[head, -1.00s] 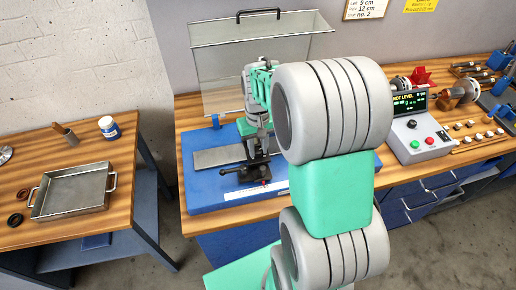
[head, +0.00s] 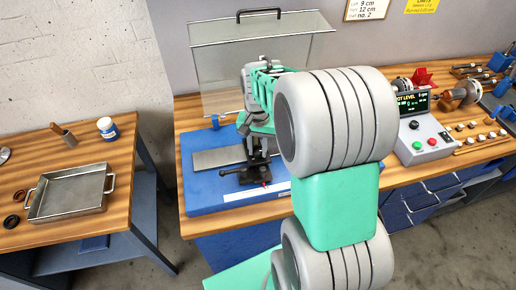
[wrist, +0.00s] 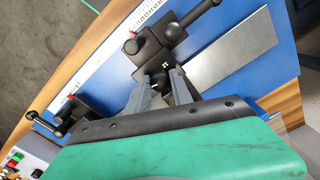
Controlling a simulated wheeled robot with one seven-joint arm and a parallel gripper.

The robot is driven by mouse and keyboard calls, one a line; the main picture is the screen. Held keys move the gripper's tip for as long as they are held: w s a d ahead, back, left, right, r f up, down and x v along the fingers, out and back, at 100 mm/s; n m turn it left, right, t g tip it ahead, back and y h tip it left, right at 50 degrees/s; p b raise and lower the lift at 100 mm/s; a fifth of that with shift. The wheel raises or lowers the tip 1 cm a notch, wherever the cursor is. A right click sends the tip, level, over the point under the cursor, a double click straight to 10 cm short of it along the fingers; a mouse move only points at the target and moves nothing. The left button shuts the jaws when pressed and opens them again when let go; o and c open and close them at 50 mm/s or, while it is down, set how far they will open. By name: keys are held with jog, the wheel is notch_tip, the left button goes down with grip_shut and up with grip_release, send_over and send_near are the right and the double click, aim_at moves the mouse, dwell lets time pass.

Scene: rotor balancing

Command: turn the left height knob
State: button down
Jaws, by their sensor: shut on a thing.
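The left height knob (wrist: 157,88) is a small dark knob at the foot of a black pedestal (wrist: 151,45) with a side lever. My gripper (wrist: 164,80) has its two grey fingers on either side of the knob and is shut on it. The head view also shows the pedestal (head: 256,172) on the blue base (head: 203,196), but there the knob and fingertips are hard to make out beneath my arm. A second black pedestal (wrist: 82,117) with a lever shows at left in the wrist view. My arm hides it in the head view.
A clear guard (head: 222,75) with a black handle stands behind the base. A control box (head: 421,139) at right has a lit display partly reading "OT LEVEL". A steel plate (head: 217,157) lies on the base. A side table at left holds a metal tray (head: 66,211).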

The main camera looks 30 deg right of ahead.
aim_at(258, 151)
dwell(0.3)
jog(key=c, duration=1.1)
grip_release()
notch_tip(258, 151, up, 8)
jog(key=shift+f+b, duration=0.1)
jog(key=shift+b, duration=0.65)
